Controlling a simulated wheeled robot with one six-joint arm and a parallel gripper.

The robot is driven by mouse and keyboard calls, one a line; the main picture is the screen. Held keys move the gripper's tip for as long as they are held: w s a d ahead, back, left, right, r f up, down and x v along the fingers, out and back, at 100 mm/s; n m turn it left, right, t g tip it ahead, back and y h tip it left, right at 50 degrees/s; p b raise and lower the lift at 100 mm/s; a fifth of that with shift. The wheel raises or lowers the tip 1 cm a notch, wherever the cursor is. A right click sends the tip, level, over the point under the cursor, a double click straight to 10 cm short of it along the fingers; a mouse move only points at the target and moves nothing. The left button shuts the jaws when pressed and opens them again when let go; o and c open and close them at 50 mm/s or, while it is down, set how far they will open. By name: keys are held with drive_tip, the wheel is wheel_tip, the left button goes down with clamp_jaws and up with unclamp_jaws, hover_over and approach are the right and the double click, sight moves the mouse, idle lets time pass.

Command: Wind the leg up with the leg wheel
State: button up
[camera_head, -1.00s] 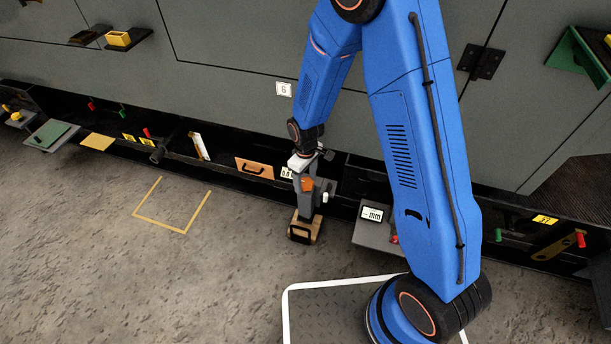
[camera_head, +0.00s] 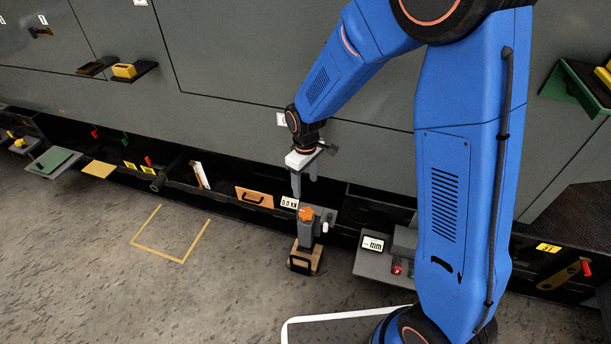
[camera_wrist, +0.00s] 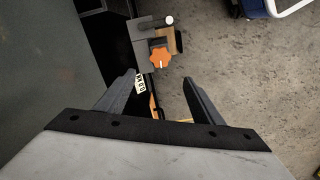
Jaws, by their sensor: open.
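The leg wheel (camera_head: 306,213) is an orange knob on top of the grey leg (camera_head: 306,232), which stands upright on a wooden block (camera_head: 306,260) on the floor. In the wrist view the orange wheel (camera_wrist: 160,58) shows lobed edges and a light mark, beyond the fingertips. My gripper (camera_head: 304,194) points down above the wheel, apart from it. Its two fingers (camera_wrist: 160,80) are spread with nothing between them. A white-tipped handle (camera_wrist: 168,20) sticks out beside the wheel. Whether the block bears any load cannot be told.
A small display reading about 0.0 (camera_head: 289,202) sits on the enclosure's lower edge behind the leg. A shelf with an mm display (camera_head: 372,244) stands to the right. A yellow outline (camera_head: 172,234) marks clear floor at left.

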drive_tip(key=shift+r, duration=1.45)
drive_tip(key=s+d+r+m+t, duration=0.1)
drive_tip(key=s+d+r+m, duration=0.1)
drive_tip(key=s+d+r, duration=0.45)
drive_tip(key=s+d+r+m+t, duration=0.1)
drive_tip(key=s+d+r+m, duration=0.2)
drive_tip(key=d+r, duration=0.55)
drive_tip(key=s+d+r+m+t, duration=0.1)
drive_tip(key=s+d+r+m, duration=0.1)
drive_tip(key=s, duration=0.6)
drive_tip(key=s+d+r+m+t, duration=0.1)
drive_tip(key=s+d+r+m, duration=0.1)
drive_tip(key=s+d+r, duration=0.3)
drive_tip(key=s+d, duration=0.1)
drive_tip(key=s, duration=0.3)
drive_tip(key=shift+d+r+m+t, duration=0.15)
drive_tip(key=shift+r+m+t, duration=0.05)
drive_tip(key=shift+m+t, duration=0.2)
drive_tip(key=shift+s, duration=0.1)
